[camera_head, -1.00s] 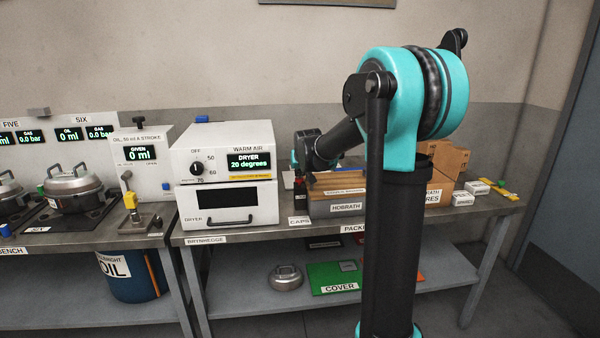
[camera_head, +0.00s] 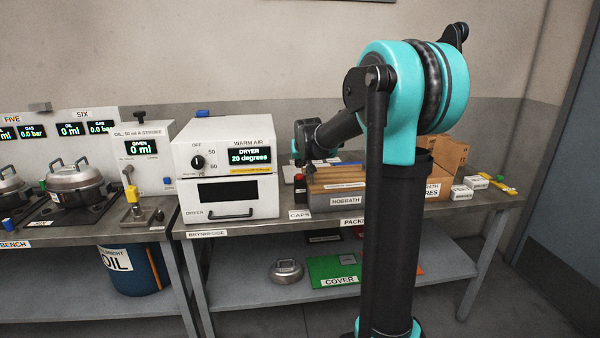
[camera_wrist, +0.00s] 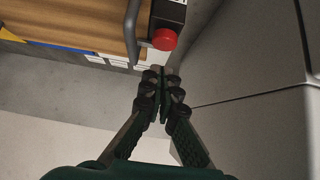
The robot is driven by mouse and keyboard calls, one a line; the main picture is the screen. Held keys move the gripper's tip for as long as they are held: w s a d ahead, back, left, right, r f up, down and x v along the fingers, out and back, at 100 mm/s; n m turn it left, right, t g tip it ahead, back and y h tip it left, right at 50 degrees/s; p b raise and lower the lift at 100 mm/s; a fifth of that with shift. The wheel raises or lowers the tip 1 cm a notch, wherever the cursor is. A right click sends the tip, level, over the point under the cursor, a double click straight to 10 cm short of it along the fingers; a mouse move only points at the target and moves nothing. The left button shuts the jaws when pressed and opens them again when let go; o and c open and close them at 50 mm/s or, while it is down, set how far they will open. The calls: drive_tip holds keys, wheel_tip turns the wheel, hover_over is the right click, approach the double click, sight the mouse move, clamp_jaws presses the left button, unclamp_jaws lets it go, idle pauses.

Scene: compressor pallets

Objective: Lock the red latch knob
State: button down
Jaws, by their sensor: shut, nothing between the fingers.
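The red latch knob (camera_wrist: 164,39) is a round red cap on a black block (camera_wrist: 169,13) at the end of a wooden case (camera_wrist: 75,22), in the upper middle of the wrist view. My gripper (camera_wrist: 164,74) is shut and empty. Its fingertips show just below the knob in the picture, with a small visible gap; the depth between them is unclear. In the head view my wrist (camera_head: 308,140) is above the left end of the case labelled HOBRATH (camera_head: 345,202); the fingertips cannot be made out there.
A grey bent handle (camera_wrist: 132,25) stands beside the knob. The white dryer (camera_head: 226,165) is close on the left of the case. Cardboard pieces (camera_head: 450,156) and small white boxes (camera_head: 474,182) stand to the right. The lower shelf holds a green cover (camera_head: 332,271).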

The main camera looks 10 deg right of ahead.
drive_tip(key=v, duration=1)
drive_tip(key=shift+r, duration=0.35)
drive_tip(key=s+d+f+g, duration=0.2)
drive_tip(key=s+f, duration=1.1)
drive_tip(key=s, duration=0.4)
drive_tip(key=s+d+f+g, duration=0.2)
drive_tip(key=s+f, duration=1.2)
drive_tip(key=s, duration=0.3)
drive_tip(key=shift+s+d+f+g, duration=0.2)
drive_tip(key=shift+s+g, duration=0.05)
drive_tip(key=shift+g, duration=0.15)
drive_tip(key=shift+w+r, duration=0.1)
